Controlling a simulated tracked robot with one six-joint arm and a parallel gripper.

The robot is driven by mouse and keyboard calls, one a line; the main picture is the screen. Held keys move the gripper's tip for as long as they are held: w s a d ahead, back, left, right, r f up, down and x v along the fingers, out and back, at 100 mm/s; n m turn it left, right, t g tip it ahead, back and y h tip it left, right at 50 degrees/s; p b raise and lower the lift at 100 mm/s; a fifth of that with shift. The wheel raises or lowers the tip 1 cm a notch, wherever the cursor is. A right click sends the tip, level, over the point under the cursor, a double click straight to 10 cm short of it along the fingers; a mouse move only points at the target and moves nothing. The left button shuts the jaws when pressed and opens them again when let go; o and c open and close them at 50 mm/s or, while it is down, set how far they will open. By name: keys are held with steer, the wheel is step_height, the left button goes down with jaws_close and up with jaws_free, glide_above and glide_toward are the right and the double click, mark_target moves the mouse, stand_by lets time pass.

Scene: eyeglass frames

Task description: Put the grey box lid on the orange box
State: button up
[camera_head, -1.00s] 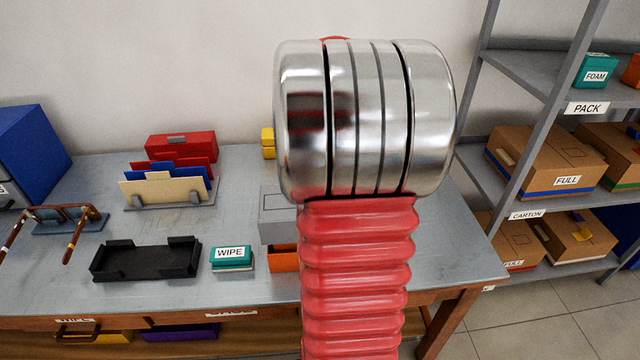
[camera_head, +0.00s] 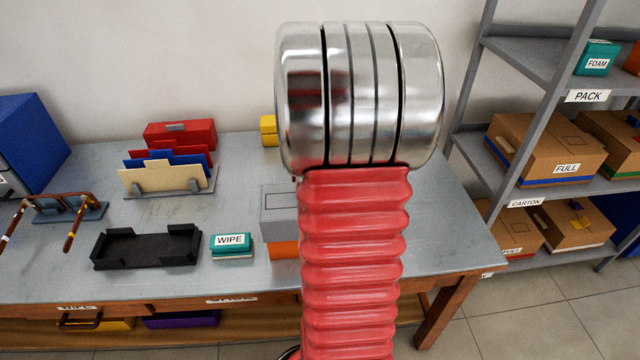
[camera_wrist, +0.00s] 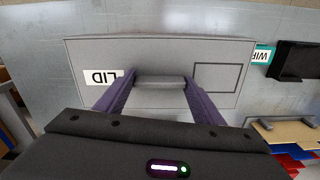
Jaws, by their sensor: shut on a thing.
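The grey box lid (camera_wrist: 160,95), marked LID, fills the upper middle of the wrist view. My gripper (camera_wrist: 158,84) has its two purple fingers shut on the lid's raised grey handle. In the head view the lid (camera_head: 279,212) shows just left of my red arm, directly above the orange box (camera_head: 284,250). Only a strip of the box's front shows below the lid's edge. My arm hides the right part of both, and hides the gripper in this view. I cannot tell whether the lid touches the box.
A teal WIPE box (camera_head: 230,245) stands close left of the orange box. A black tray (camera_head: 146,247), glasses on a stand (camera_head: 68,208) and a file rack (camera_head: 170,180) are further left. A yellow object (camera_head: 268,130) is behind. A shelf rack (camera_head: 545,115) stands right.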

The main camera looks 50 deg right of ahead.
steer(key=shift+f, duration=0.85)
steer(key=shift+f, duration=0.6)
stand_by(0.3)
steer(key=o, duration=1.2)
steer(key=shift+c, duration=0.2)
step_height(320, 180, up, 14)
steer(key=shift+f, duration=0.15)
